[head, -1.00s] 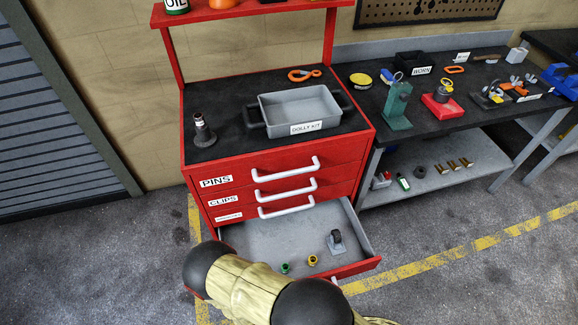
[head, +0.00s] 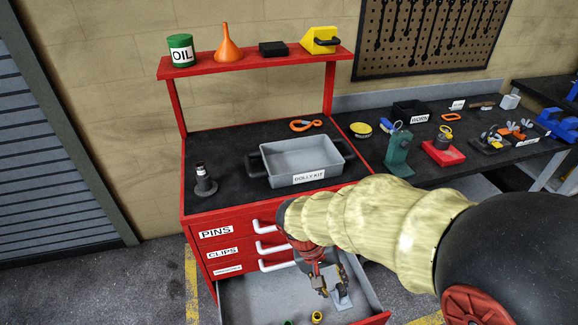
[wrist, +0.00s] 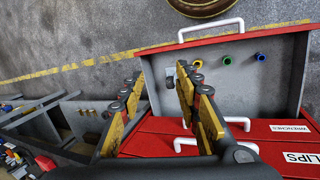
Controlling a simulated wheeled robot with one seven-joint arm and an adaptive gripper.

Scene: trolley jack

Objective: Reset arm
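My gripper (head: 330,280) hangs over the open bottom drawer (head: 235,295) of the red cabinet, at the end of my yellow-sleeved arm. In the wrist view my gripper (wrist: 160,85) has its two yellow-padded fingers well apart, and nothing is held between them. A grey caster (head: 343,298) stands in the drawer just below and beside the fingertips. In the wrist view the caster (wrist: 169,82) shows partly behind the right finger. A yellow ring (wrist: 196,63), a green ring (wrist: 227,60) and a blue ring (wrist: 261,57) lie apart in the drawer.
A grey DOLLY KIT tray (head: 300,160) and an orange clip (head: 305,125) sit on the cabinet top, with a dark stand (head: 204,182) at left. A shelf (head: 255,60) rises behind. A workbench (head: 450,175) with several tools adjoins at right.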

